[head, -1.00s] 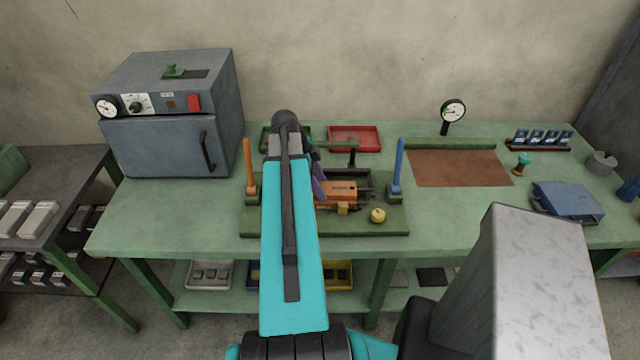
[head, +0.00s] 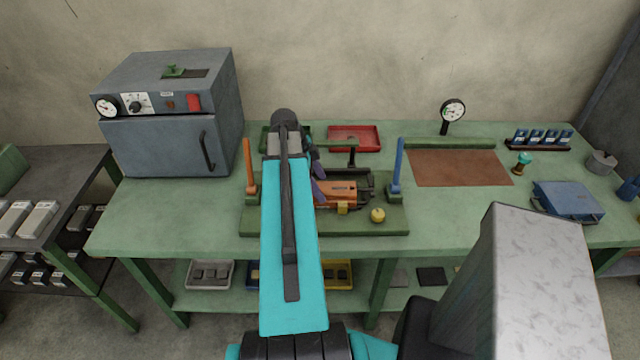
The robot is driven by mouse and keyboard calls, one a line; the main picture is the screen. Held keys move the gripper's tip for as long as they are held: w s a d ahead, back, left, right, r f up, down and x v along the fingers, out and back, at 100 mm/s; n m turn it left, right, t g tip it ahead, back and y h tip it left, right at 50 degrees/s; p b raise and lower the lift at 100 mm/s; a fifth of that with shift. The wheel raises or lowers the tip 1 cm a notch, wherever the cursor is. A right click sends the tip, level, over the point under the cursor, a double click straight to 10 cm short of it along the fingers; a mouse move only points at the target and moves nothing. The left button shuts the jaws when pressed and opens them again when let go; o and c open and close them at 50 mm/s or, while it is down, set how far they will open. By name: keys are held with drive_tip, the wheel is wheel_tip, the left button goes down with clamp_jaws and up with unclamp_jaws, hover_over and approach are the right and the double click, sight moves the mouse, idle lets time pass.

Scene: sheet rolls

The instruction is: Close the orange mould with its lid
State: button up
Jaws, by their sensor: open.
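The orange mould (head: 337,194) sits on the green base board (head: 385,225) at the middle of the bench, just right of my arm, which hides its left side. I cannot tell its lid apart from its body in this view. A small yellow block (head: 343,208) is at its front edge. My gripper (head: 318,178) is at the mould's left end, mostly hidden behind my own arm. Parts of its purple fingers show, apart from each other, and it is open. I cannot tell whether a finger touches the mould.
A blue upright handle (head: 399,165) and an orange one (head: 249,165) flank the mould. A yellow knob (head: 377,215) stands at its front right. A red tray (head: 353,138) lies behind. Free bench lies left, before the grey oven (head: 160,150).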

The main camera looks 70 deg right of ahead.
drive_tip(key=b+v, duration=0.3)
drive_tip(key=v, duration=1)
drive_tip(key=shift+r, duration=0.3)
idle(0.8)
